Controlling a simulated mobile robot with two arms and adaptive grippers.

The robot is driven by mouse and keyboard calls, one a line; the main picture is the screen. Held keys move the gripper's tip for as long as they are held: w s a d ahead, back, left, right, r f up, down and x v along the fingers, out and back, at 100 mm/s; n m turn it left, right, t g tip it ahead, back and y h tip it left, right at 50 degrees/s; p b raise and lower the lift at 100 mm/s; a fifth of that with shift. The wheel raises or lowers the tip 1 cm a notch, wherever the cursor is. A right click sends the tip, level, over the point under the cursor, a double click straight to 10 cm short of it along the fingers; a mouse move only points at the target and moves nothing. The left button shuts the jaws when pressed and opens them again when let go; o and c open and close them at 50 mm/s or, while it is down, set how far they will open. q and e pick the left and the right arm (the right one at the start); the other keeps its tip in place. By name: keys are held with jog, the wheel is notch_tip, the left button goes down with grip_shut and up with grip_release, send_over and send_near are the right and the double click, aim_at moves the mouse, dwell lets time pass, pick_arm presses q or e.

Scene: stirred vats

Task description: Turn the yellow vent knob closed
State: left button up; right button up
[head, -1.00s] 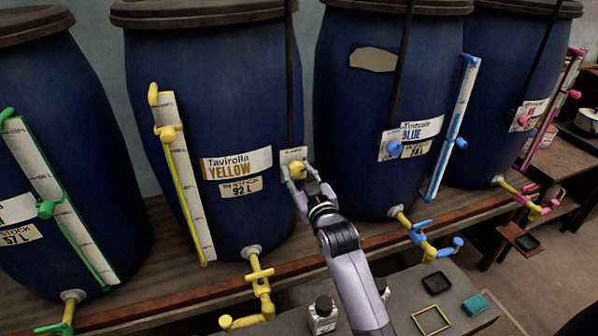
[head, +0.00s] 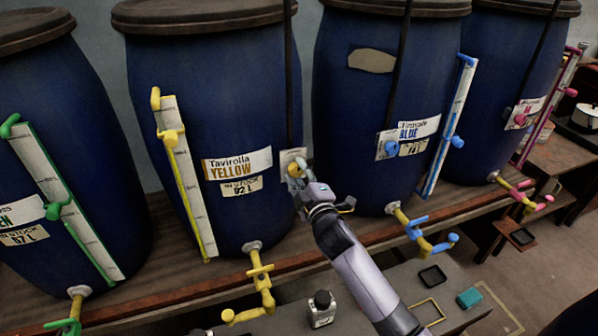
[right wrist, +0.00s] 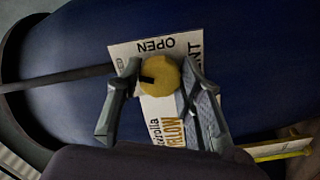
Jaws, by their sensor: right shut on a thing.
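The yellow vent knob (head: 294,170) sits on a white label plate on the front of the Tavirolla YELLOW vat (head: 150,110). In the right wrist view the round knob (right wrist: 166,78) has a dark mark on its left side. The plate (right wrist: 150,48) behind it reads OPEN, upside down; the rest of its lettering is partly covered. My right gripper (head: 299,177) is shut on the knob, one finger on each side, as the right wrist view (right wrist: 157,84) also shows. My left gripper is not in view.
Blue vats with green, blue and pink fittings stand alongside on the wooden shelf (head: 225,277). The yellow tap (head: 262,285) sticks out below the vat, left of my right arm.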

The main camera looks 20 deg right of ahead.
jog(key=shift+n+p, duration=0.4)
jog(key=shift+n, duration=1.9)
jog(key=o, duration=1.2)
jog(key=shift+c, duration=0.2)
jog(key=shift+s, duration=0.2)
jog(key=s, duration=1.1)
jog(key=shift+s+d, duration=0.2)
jog(key=shift+s, duration=0.1)
